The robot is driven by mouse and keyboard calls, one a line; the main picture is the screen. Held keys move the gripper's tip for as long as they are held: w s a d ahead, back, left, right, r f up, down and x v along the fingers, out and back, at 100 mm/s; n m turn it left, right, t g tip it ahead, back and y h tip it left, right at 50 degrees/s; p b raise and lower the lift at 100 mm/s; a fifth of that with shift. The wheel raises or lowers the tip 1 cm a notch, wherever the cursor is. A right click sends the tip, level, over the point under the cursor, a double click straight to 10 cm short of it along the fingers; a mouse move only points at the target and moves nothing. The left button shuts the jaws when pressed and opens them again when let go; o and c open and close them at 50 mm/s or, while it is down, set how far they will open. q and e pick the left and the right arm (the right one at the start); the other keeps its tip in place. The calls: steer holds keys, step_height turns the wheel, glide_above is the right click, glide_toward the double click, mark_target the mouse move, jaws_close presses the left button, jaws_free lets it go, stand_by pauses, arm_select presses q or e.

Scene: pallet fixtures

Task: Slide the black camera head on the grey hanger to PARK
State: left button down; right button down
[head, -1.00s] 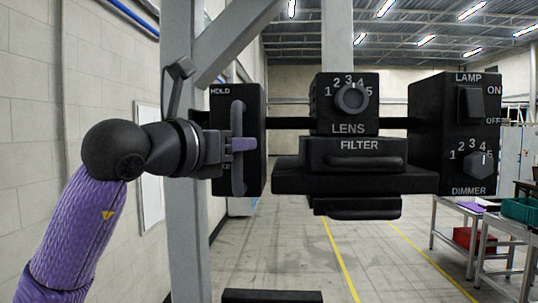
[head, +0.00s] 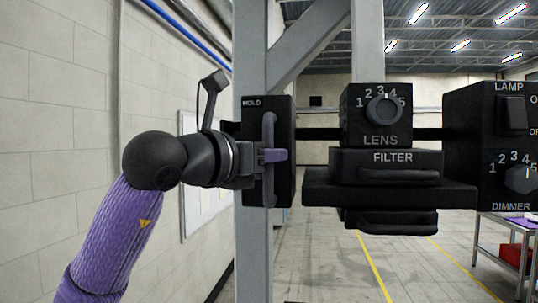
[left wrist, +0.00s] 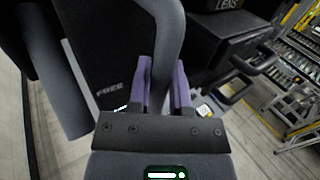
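The black camera head (head: 390,192) hangs in front of me, with a LENS knob, a FILTER drawer and a lamp box (head: 475,150) on a black crossbar. The grey hanger (head: 368,45) rises above it. At its left end is a black box (head: 285,150) marked HOLD, with an upright grey handle (head: 268,125). My left gripper (head: 272,155) is at this handle. In the left wrist view, its purple fingers (left wrist: 163,85) stand on both sides of the handle (left wrist: 168,35) and look closed on it. FREE shows on the box there. No PARK mark is visible. My right gripper is not in view.
A grey upright post (head: 252,260) with a slanted brace stands right behind the handle box. A pale wall (head: 70,100) is on the left. A bench (head: 500,225) with a red bin stands at the far right. The floor below is clear.

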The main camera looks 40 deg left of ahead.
arm_select(q)
steer(key=c, duration=0.9)
jaws_free()
steer(key=shift+a+r, duration=0.1)
steer(key=o, duration=0.3)
steer(key=shift+s+a, duration=0.15)
steer(key=shift+a, duration=0.1)
steer(key=shift+d, duration=0.15)
steer(key=shift+s, duration=0.15)
steer(key=s+b, duration=0.1)
steer(key=s, duration=0.3)
steer(key=s+b, duration=0.2)
steer(key=s, duration=0.3)
steer(key=shift+s+a, duration=0.2)
steer(key=shift+s, duration=0.05)
